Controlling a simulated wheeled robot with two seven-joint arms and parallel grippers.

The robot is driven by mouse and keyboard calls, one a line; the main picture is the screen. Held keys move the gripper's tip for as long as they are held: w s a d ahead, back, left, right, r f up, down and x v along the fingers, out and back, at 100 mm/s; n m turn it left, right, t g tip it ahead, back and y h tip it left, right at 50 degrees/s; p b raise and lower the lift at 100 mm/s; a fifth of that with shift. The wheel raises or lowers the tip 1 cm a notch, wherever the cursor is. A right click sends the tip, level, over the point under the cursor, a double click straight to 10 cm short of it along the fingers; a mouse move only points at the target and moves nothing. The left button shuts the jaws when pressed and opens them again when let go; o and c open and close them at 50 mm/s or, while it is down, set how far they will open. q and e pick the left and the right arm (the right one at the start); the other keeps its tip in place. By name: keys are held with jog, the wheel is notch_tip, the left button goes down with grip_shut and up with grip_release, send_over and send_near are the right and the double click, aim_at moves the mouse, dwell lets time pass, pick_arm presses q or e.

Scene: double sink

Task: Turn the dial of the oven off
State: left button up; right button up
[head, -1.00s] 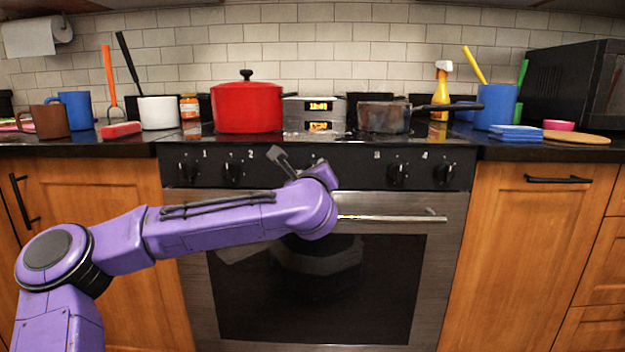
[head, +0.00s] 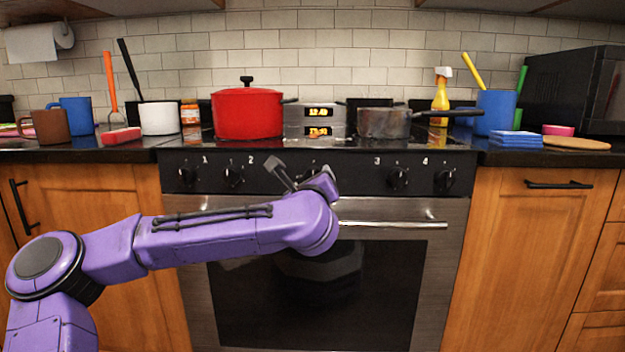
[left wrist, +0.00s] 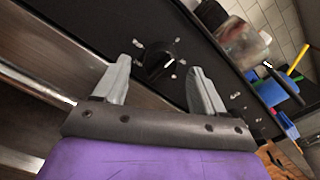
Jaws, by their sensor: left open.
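The oven front has a black control panel (head: 350,172) with black dials. A black dial with pale marks around it (left wrist: 160,62) shows in the left wrist view, between the two grey fingers of my left gripper (left wrist: 160,72). The fingers are open, apart from each other and empty; I cannot tell whether they touch the dial. In the head view my left gripper (head: 298,172) is in front of the middle of the panel, between the dials marked 2 and 3, and hides the panel behind it. My right gripper is not in view.
The oven handle (head: 395,224) runs across just below the panel. On the stove above stand a red pot (head: 247,113) and a grey pan (head: 383,123), with a clock display (head: 316,122) between them. Dials 3 (head: 398,178) and 4 (head: 444,180) are unobstructed.

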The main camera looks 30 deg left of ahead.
pick_arm(q)
jog(key=v, duration=0.8)
jog(key=shift+d, duration=0.1)
